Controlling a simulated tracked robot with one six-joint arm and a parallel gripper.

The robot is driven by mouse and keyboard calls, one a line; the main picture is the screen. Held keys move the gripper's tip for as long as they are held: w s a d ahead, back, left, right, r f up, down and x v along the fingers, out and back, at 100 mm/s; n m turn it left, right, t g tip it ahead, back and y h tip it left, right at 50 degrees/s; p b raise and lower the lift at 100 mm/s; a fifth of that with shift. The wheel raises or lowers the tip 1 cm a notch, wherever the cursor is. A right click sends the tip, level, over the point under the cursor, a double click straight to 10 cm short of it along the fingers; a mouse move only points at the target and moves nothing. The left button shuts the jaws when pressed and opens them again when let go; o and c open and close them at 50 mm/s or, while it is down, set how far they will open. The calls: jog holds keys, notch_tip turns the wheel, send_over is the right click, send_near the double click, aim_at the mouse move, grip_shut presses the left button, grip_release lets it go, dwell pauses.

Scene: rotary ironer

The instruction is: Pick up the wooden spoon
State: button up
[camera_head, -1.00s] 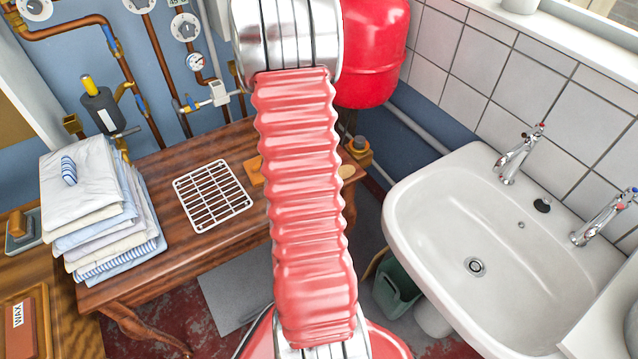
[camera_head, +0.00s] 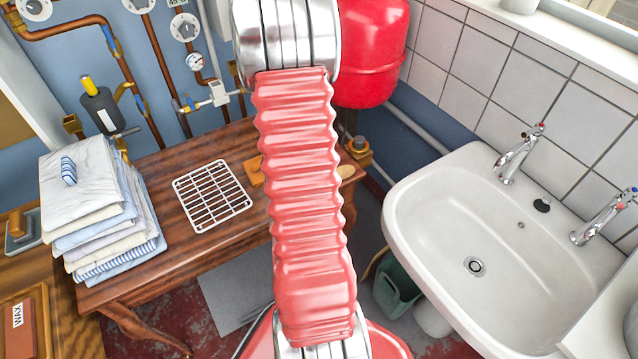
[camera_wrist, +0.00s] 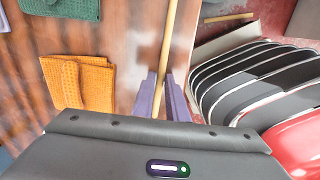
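The wooden spoon lies on the brown wooden table (camera_head: 150,200). Its pale bowl (camera_head: 346,171) shows at the table's right edge, just right of my red arm, which hides the rest in the head view. In the wrist view its long thin handle (camera_wrist: 174,35) runs down from the top edge to between my gripper's fingers. My gripper (camera_wrist: 164,92) has two purple fingers, spread apart, one on each side of the handle, with a gap visible. In the head view my gripper is hidden behind my arm.
An orange folded cloth (camera_wrist: 82,83) and a green cloth (camera_wrist: 52,8) lie left of the handle. A white wire rack (camera_head: 212,196) and a stack of folded laundry (camera_head: 100,205) are farther left on the table. A white sink (camera_head: 500,260) stands at right.

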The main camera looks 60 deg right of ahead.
grip_shut()
notch_tip(320, 180, up, 10)
dwell(0.7)
dwell(0.6)
